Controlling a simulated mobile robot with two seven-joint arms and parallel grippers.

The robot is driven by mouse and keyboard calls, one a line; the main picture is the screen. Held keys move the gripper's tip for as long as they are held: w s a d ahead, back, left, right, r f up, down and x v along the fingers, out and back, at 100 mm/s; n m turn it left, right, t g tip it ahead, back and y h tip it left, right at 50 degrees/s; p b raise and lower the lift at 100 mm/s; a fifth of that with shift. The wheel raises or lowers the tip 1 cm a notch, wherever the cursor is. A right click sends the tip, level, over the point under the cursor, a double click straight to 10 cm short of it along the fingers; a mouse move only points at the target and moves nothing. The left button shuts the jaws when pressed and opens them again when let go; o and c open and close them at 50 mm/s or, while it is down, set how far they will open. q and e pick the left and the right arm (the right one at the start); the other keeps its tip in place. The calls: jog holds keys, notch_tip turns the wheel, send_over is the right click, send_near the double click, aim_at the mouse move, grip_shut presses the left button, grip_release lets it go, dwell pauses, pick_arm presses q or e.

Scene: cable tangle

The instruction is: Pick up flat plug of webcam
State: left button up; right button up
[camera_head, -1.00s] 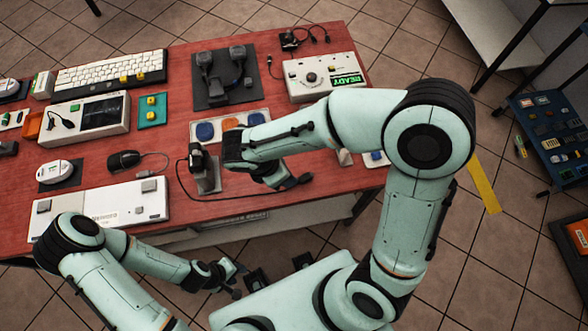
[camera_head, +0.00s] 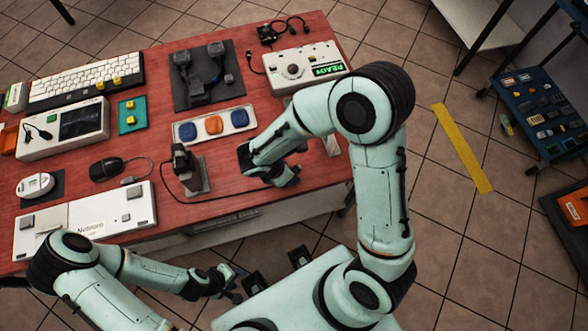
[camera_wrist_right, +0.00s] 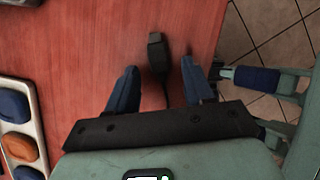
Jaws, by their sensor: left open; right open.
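The webcam (camera_head: 181,165) stands on a grey stand near the table's front edge, its black cable looping left and then right along the edge. Its flat plug (camera_wrist_right: 155,50) is a small black piece on the red table in the right wrist view, with the cable running back from it between my fingers. My right gripper (camera_wrist_right: 158,68) is open above the table, a finger either side of the cable, the plug just past the fingertips; no contact shows. In the head view the right hand (camera_head: 284,176) hides the plug. My left gripper (camera_head: 232,283) is open and empty, off the table's front.
A tray (camera_head: 178,143) with blue and orange pads lies behind the webcam. A white box with a green READY display (camera_head: 327,69) stands at the back right. A mouse (camera_head: 105,169) lies left. The table's edge (camera_wrist_right: 219,45) is close to the right of my right gripper.

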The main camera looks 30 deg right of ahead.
jog(key=shift+f, duration=0.1)
jog(key=shift+c, duration=0.3)
grip_shut()
pick_arm(q)
jog(key=w+r+p, duration=0.1)
jog(key=r+p, duration=0.1)
jog(key=w+r+p, duration=0.1)
jog(key=w+r, duration=0.1)
jog(key=shift+w+r+p, duration=0.1)
jog(key=shift+r+p, duration=0.2)
jog(key=shift+p, duration=0.05)
pick_arm(e)
notch_tip(320, 180, up, 20)
